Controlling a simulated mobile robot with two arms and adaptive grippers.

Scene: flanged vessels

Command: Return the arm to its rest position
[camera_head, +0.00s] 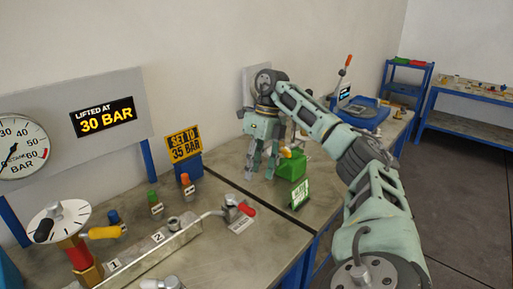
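My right arm (375,200) reaches in from the lower right and bends down at its wrist over the table. Its gripper (261,174) points down close above the back table, with its two fingers apart and nothing seen between them. My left gripper and arm are out of view.
The bench (235,255) holds a manifold (165,252) with valves, a red-handled lever (245,208) and a yellow-handled valve (103,232). A green sign (300,194) stands before the container. A blue device (365,112) stands behind the arm. Floor at right is clear.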

